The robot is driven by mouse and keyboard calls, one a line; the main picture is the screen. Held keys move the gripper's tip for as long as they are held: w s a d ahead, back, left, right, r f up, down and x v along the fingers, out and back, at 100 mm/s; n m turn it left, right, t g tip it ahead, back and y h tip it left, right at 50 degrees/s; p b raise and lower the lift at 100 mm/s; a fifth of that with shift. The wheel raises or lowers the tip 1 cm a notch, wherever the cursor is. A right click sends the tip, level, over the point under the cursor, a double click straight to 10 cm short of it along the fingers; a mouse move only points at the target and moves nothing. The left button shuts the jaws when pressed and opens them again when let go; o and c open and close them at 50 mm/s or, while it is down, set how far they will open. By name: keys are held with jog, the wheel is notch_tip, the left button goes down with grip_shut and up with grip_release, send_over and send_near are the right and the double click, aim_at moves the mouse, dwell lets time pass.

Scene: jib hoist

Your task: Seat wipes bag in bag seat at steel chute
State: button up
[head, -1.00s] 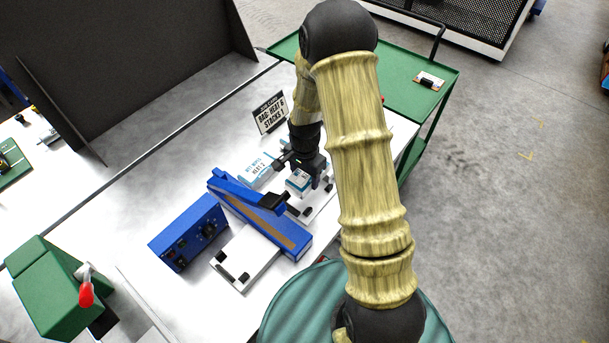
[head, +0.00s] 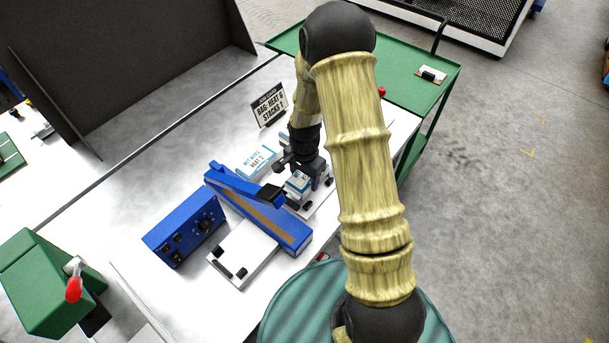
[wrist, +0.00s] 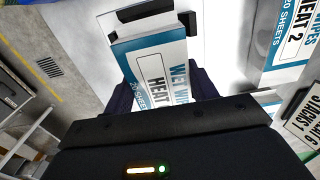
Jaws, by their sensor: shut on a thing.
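My gripper (head: 308,181) is shut on a white and blue wipes bag (head: 298,184), low at the white plate with black stops (head: 319,204) beside the blue sealer. In the wrist view the held bag (wrist: 156,68) shows "HEAT" print, and its lower part is hidden by my gripper. The white plate (wrist: 213,45) lies beyond it, with black stops near the bag's far edge. I cannot tell whether the bag touches the plate. A second white plate with black stops (head: 243,253) lies on the sealer's near side. I cannot make out a steel chute.
The blue sealer (head: 275,226) with its raised arm stands close to my gripper. A wipes bag marked heat 2 (head: 257,160) lies behind it, near a sign (head: 269,105). A blue control box (head: 184,228) and a green device (head: 45,285) stand left. A green cart (head: 408,85) is beyond.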

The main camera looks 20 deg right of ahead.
jog(key=shift+f+b, duration=0.8)
jog(key=shift+f, duration=0.5)
jog(key=shift+f, duration=0.3)
jog(key=o, duration=1)
notch_tip(320, 180, up, 18)
jog(key=shift+f+b, duration=0.25)
jog(key=shift+b, duration=0.85)
jog(key=shift+s, duration=0.1)
